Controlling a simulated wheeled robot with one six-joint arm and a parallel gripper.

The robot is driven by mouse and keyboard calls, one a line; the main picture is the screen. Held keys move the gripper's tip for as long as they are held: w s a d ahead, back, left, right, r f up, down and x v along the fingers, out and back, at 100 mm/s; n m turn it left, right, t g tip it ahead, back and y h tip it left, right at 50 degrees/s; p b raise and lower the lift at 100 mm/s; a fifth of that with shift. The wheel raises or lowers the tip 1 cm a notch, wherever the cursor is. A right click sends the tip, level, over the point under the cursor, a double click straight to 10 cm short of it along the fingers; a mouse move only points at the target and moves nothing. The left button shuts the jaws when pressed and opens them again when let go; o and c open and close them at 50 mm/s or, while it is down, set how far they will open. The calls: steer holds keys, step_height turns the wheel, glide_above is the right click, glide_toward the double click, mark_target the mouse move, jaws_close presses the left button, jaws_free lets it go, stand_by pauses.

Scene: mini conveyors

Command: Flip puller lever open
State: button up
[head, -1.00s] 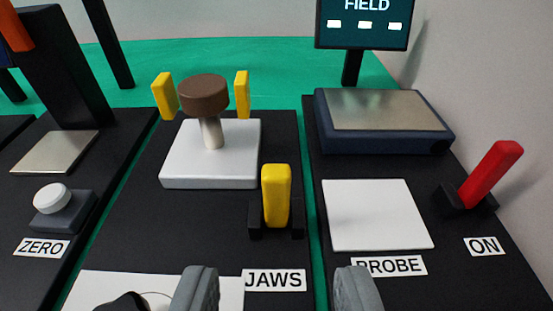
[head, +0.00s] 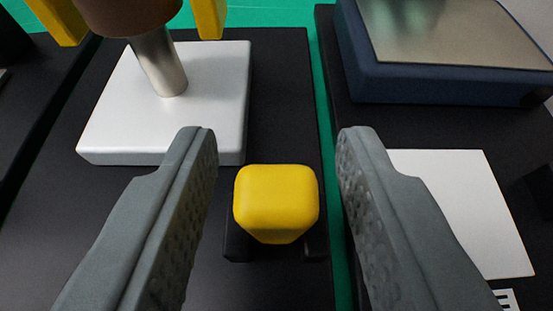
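The yellow puller lever (head: 276,203) stands upright in its black bracket (head: 238,245) on the JAWS panel, seen nearly end-on from above. My gripper (head: 277,140) is open, with one grey finger on each side of the lever. Gaps show between the lever and both fingers, so neither appears to touch it. The puller stands behind the lever: a white block (head: 215,95) with a metal post (head: 160,62), a brown knob (head: 128,10) and two yellow jaws (head: 210,15) spread apart on either side of the knob. The tops of the knob and jaws are cut off.
A blue box with a metal plate (head: 440,85) stands at the upper right on the neighbouring black panel. A white pad (head: 480,205) lies in front of it, partly behind my right finger. A green strip (head: 340,262) runs between the panels.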

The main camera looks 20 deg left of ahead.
jaws_close()
steer(key=shift+w, duration=0.1)
steer(key=shift+w+a+g, duration=0.15)
steer(key=shift+w+g, duration=0.05)
steer(key=shift+g, duration=0.4)
steer(key=shift+h, duration=0.3)
jaws_free()
